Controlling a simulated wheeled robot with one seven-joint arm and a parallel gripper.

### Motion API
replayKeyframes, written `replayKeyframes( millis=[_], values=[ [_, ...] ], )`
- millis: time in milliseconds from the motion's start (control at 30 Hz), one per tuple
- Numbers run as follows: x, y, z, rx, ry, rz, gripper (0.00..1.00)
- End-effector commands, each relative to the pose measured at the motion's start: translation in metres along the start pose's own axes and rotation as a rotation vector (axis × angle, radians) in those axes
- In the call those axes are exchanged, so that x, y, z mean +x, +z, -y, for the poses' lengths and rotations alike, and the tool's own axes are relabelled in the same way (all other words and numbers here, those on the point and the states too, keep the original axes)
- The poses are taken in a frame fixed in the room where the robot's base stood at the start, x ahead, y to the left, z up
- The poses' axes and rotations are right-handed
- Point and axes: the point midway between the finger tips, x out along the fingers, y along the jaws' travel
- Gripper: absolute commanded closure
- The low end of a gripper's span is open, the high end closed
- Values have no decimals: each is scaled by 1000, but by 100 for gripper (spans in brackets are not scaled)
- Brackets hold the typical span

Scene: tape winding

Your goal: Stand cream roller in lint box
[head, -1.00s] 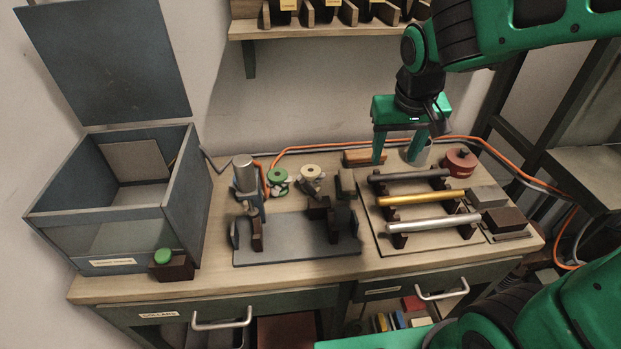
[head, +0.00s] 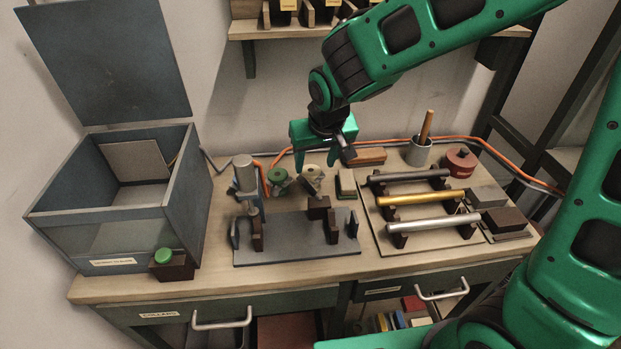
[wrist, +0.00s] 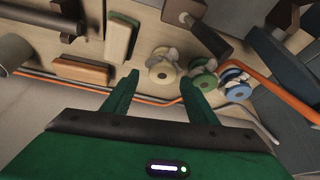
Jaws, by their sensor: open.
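The cream roller (head: 311,174) appears to be the small cream spool at the back of the bench, beside a green one (head: 278,177). In the wrist view the cream roller (wrist: 161,68) lies just beyond my fingertips, roughly between them. My gripper (head: 316,166) is open and empty above the back of the bench, close to the cream roller; contact cannot be told. The lint box is probably the blue-grey box (head: 190,190) at the left, with its lid raised and a clear front. Its label is too small to read.
A grey fixture (head: 290,248) with brackets stands in front of the spools. A rack (head: 385,240) with dark, gold and silver rods is at the right. A beige block (head: 346,182), a cup (head: 418,154) with a wooden stick, and orange cable (head: 480,142) are nearby.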

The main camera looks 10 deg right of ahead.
Motion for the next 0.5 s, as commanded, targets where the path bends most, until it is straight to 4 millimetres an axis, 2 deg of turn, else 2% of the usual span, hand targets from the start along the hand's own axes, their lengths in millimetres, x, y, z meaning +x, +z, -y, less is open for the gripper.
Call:
replayKeyframes(
  millis=[300, 500],
  values=[
    [40, 4, 4, 0, 2, 4, 47],
    [48, 4, 4, 0, 1, 2, 47]
  ],
)
